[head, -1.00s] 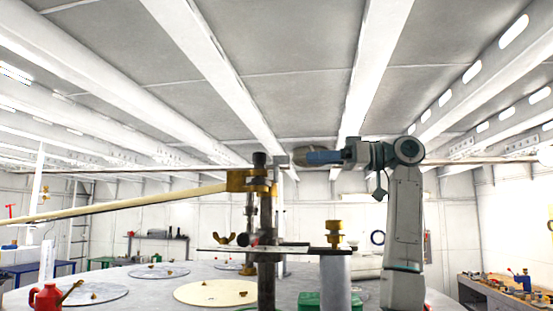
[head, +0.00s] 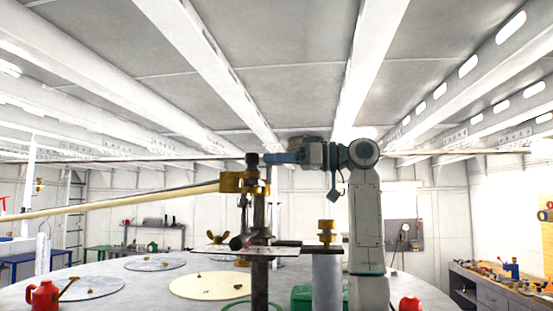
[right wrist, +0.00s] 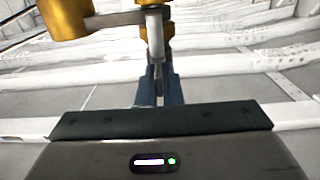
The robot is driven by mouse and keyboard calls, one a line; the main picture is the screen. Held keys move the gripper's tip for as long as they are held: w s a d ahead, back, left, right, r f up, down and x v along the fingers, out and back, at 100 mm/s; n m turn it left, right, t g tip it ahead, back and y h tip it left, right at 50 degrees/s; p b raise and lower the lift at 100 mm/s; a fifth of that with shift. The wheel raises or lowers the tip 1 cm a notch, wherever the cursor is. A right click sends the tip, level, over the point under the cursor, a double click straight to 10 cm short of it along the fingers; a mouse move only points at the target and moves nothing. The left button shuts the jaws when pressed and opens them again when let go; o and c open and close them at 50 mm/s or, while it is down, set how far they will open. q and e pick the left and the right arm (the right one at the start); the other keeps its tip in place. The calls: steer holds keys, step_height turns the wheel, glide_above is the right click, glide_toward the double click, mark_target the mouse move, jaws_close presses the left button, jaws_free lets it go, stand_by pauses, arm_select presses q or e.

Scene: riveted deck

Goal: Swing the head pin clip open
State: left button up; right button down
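A brass fitting (head: 240,183) sits on a dark upright post (head: 260,215), joined to a long pale boom from the left. A dark knob tops the post. The head pin clip appears to be the thin grey bar and tab (right wrist: 155,35) beside the brass parts in the right wrist view. My right gripper (head: 268,158) reaches in from the right with blue fingers at this fitting. In the right wrist view its fingertips (right wrist: 158,70) are close together by the tab's end. Whether they grip it is unclear. My left gripper is not in view.
A thin plate (head: 290,251) crosses the post below, with a brass wing nut (head: 217,239) and a brass-topped grey cylinder (head: 327,270). A red oil can (head: 43,296) and flat discs (head: 210,286) lie on the round table. A workbench (head: 500,292) stands at right.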

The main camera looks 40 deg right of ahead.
steer(key=shift+w, duration=0.1)
stand_by(0.3)
steer(key=shift+w+d+f+n+g+y, duration=0.1)
steer(key=shift+w+d+n+g+y, duration=0.05)
steer(key=shift+n+g+y, duration=1.45)
steer(key=shift+w+d+n+g+y, duration=0.15)
steer(key=shift+n+g+y, duration=1)
steer(key=shift+g, duration=0.85)
steer(key=shift+n, duration=0.25)
steer(key=c, duration=1.6)
jaws_free()
steer(key=shift+a, duration=0.1)
steer(key=v, duration=0.7)
steer(key=shift+d+b, duration=0.25)
steer(key=shift+b, duration=0.15)
